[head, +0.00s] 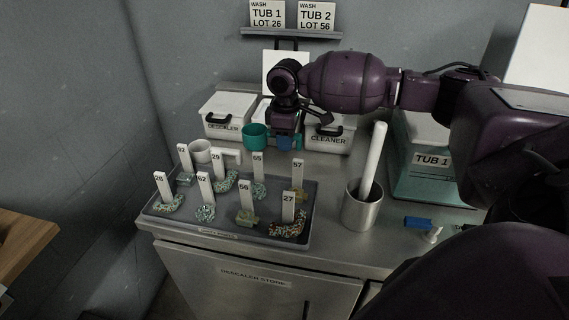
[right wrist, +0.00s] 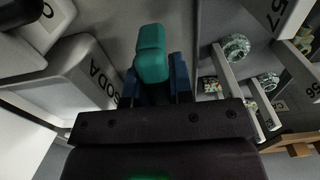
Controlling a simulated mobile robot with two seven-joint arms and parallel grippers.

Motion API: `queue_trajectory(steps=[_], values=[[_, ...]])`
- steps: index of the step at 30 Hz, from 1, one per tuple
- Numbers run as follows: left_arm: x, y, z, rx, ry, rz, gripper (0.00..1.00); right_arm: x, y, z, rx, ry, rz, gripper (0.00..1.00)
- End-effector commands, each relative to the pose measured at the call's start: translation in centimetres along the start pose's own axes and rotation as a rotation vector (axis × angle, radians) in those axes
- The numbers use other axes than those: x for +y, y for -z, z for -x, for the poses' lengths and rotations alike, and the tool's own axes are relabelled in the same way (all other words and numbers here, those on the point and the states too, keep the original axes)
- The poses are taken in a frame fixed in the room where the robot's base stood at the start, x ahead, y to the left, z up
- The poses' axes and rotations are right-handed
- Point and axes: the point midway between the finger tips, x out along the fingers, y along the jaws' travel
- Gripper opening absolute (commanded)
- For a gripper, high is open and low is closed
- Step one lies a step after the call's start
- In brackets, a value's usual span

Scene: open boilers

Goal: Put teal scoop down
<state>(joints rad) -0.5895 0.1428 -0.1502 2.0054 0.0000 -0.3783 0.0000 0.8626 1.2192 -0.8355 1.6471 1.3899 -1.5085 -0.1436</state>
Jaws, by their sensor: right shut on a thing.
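The teal scoop (head: 255,137) is held by my right gripper (head: 285,144), its cup pointing left in the head view. It hangs in front of the middle lidded box, between the descaler box (head: 225,118) and the cleaner box (head: 329,136). In the right wrist view the blue fingers of my right gripper (right wrist: 154,85) are shut on both sides of the scoop's teal handle (right wrist: 152,52). A box marked soda (right wrist: 85,75) shows left of it. Whether the scoop touches anything is unclear. My left gripper is not in view.
A grey tray (head: 160,217) with several numbered tags and coloured pieces lies in front. A white mug (head: 201,151) stands at its back. A steel pot (head: 362,208) with a white rod, a blue item (head: 418,223) and tub 1 (head: 432,182) are to the right.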

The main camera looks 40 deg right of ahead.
Motion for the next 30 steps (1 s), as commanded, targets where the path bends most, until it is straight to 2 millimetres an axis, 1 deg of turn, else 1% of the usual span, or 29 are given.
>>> queue_trajectory(steps=[1,3,8,11,19,21,30], values=[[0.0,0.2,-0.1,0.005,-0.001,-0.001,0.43,0.0,0.0,-0.8,-0.001,0.001,0.0,0.0],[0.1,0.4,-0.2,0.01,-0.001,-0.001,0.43,0.0,0.0,-1.3,0.001,0.0,0.0,0.0],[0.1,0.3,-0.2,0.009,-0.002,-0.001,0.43,0.0,0.1,-2.0,0.001,-0.001,0.0,0.0],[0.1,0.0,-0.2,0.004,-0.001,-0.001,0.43,0.0,0.1,-2.9,0.001,0.001,0.0,0.0],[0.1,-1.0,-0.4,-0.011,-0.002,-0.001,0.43,0.0,0.0,-7.1,-0.001,0.001,-0.001,0.0],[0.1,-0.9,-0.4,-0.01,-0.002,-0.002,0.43,0.0,0.0,-7.4,0.0,0.001,-0.001,0.0],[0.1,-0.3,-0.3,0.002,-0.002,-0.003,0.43,0.0,0.0,-7.4,0.002,-0.001,0.0,0.0]])
